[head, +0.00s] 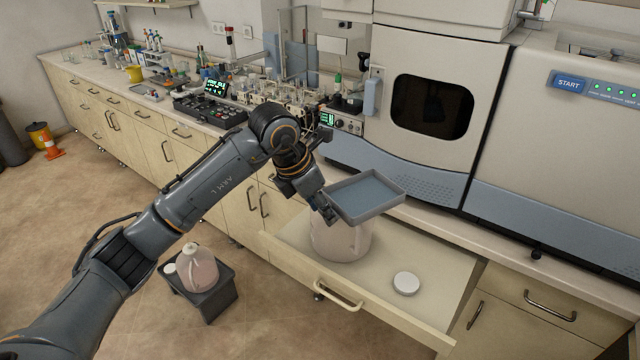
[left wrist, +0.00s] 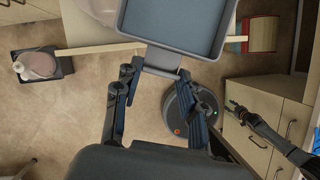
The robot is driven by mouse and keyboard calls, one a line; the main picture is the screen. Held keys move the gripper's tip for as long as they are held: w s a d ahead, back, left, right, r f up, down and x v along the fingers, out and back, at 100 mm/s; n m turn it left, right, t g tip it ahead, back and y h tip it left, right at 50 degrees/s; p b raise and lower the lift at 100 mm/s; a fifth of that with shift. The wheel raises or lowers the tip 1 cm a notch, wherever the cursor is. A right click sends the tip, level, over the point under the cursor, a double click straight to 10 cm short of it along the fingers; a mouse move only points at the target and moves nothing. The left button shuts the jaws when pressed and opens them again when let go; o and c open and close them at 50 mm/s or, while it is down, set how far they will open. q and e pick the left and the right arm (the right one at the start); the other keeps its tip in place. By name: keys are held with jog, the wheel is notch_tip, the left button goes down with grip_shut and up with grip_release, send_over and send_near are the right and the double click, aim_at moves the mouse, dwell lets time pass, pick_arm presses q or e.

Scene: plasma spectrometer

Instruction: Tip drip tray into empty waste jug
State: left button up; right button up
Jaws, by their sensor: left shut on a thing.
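The drip tray (head: 388,208) is a shallow grey rectangular tray with a blue-grey inside. My left gripper (head: 330,210) is shut on its near left edge and holds it in the air, looking roughly level. In the left wrist view the tray (left wrist: 155,55) fills the top, its tab between the fingers (left wrist: 157,80). A pale translucent jug (head: 340,242) stands below the tray on the pulled-out drawer surface; the tray and gripper hide its top. I cannot tell whether the tray holds liquid. My right gripper (left wrist: 238,110) shows small in the left wrist view; its jaws are unclear.
A round white lid (head: 406,283) lies on the pulled-out drawer (head: 440,268). A second jug (head: 200,272), pinkish, stands on a dark stool (head: 212,300) on the floor. The spectrometer (head: 400,150) stands behind the tray. The drawer around the lid is clear.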

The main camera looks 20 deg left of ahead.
pick_arm(q)
jog(key=w+n, duration=0.1)
jog(key=w+r+n+y, duration=0.1)
jog(key=n, duration=0.1)
jog(key=shift+r+t, duration=0.3)
jog(key=shift+w+a+r+n, duration=0.1)
jog(key=shift+w+a+n, duration=0.05)
jog(key=shift+n, duration=0.25)
jog(key=shift+a, duration=0.1)
jog(key=shift+f+b, duration=0.45)
jog(key=shift+f, duration=0.85)
notch_tip(320, 180, down, 2)
jog(key=shift+w+f, duration=0.15)
jog(key=shift+f, duration=0.05)
notch_tip(320, 180, up, 2)
jog(key=g+p, duration=0.2)
jog(key=p, duration=0.1)
notch_tip(320, 180, up, 6)
jog(key=g+p, duration=0.4)
jog(key=p, duration=0.2)
send_over(322, 190)
jog(key=shift+r+n+h, duration=0.1)
jog(key=shift+n+h, duration=0.3)
jog(key=shift+r, duration=0.4)
pick_arm(e)
notch_tip(322, 190, up, 9)
jog(key=shift+d+f, duration=0.15)
jog(key=shift+d, duration=0.3)
